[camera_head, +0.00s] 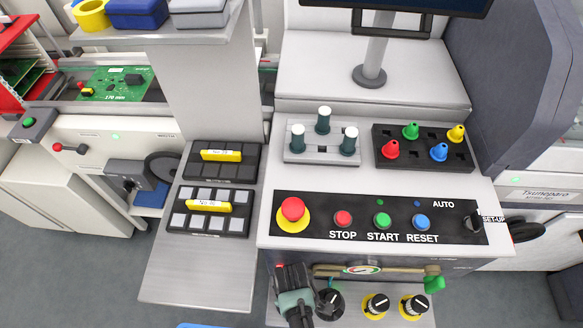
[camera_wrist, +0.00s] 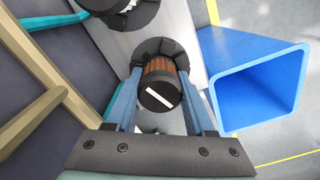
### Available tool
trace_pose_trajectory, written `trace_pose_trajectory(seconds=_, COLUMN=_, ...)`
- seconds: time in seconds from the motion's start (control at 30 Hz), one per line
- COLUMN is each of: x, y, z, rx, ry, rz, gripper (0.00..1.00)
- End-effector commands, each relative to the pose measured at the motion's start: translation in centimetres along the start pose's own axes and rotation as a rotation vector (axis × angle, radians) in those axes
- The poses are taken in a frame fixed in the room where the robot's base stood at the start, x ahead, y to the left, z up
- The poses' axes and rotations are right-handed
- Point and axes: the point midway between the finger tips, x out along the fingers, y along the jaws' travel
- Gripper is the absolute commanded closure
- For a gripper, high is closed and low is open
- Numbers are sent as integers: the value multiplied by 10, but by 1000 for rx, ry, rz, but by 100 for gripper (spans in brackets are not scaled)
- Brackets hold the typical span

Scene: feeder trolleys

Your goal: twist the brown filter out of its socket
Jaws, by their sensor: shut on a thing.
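The brown filter (camera_wrist: 160,68) is a ribbed cylinder with a black end cap that bears a white stripe. It sits in a black ring-shaped socket (camera_wrist: 150,47) on a grey panel. My gripper (camera_wrist: 160,88) has its two blue fingers on either side of the filter, closed on it. In the head view, my gripper (camera_head: 300,296) is low at the front of the console, and the brown body of the filter cannot be made out there.
Another black round fitting (camera_wrist: 112,6) is close by at upper left. Beige bars (camera_wrist: 38,62) run along the left. An open blue bin (camera_wrist: 262,55) stands at right.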

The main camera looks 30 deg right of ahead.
Motion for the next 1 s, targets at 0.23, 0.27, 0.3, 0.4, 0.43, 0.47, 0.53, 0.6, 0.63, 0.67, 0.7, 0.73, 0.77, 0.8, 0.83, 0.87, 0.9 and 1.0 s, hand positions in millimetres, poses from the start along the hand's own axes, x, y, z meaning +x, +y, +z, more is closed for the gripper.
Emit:
trace_pose_trajectory(seconds=0.23, x=0, y=0, z=0, rx=-1, ry=1, rz=0, gripper=100)
trace_pose_trajectory(seconds=0.27, x=0, y=0, z=0, rx=-1, ry=1, rz=0, gripper=100)
trace_pose_trajectory(seconds=0.3, x=0, y=0, z=0, rx=4, ry=1, rz=0, gripper=100)
trace_pose_trajectory(seconds=0.4, x=-1, y=0, z=0, rx=72, ry=1, rz=0, gripper=100)
trace_pose_trajectory(seconds=0.43, x=-2, y=0, z=0, rx=103, ry=1, rz=0, gripper=100)
trace_pose_trajectory(seconds=0.47, x=-2, y=0, z=0, rx=133, ry=1, rz=0, gripper=100)
trace_pose_trajectory(seconds=0.53, x=-1, y=0, z=0, rx=193, ry=0, rz=0, gripper=100)
trace_pose_trajectory(seconds=0.6, x=-1, y=0, z=0, rx=228, ry=0, rz=0, gripper=100)
trace_pose_trajectory(seconds=0.63, x=0, y=0, z=0, rx=237, ry=0, rz=0, gripper=100)
trace_pose_trajectory(seconds=0.67, x=0, y=0, z=0, rx=241, ry=0, rz=0, gripper=100)
trace_pose_trajectory(seconds=0.7, x=0, y=0, z=0, rx=241, ry=0, rz=0, gripper=100)
trace_pose_trajectory(seconds=0.73, x=0, y=0, z=0, rx=240, ry=1, rz=0, gripper=100)
trace_pose_trajectory(seconds=0.77, x=0, y=0, z=0, rx=240, ry=1, rz=0, gripper=100)
trace_pose_trajectory(seconds=0.8, x=0, y=0, z=0, rx=240, ry=1, rz=0, gripper=100)
trace_pose_trajectory(seconds=0.83, x=0, y=0, z=0, rx=239, ry=1, rz=0, gripper=100)
trace_pose_trajectory(seconds=0.87, x=0, y=0, z=0, rx=239, ry=1, rz=0, gripper=100)
trace_pose_trajectory(seconds=0.9, x=0, y=0, z=0, rx=239, ry=1, rz=0, gripper=100)
trace_pose_trajectory(seconds=1.0, x=0, y=0, z=0, rx=238, ry=1, rz=0, gripper=100)
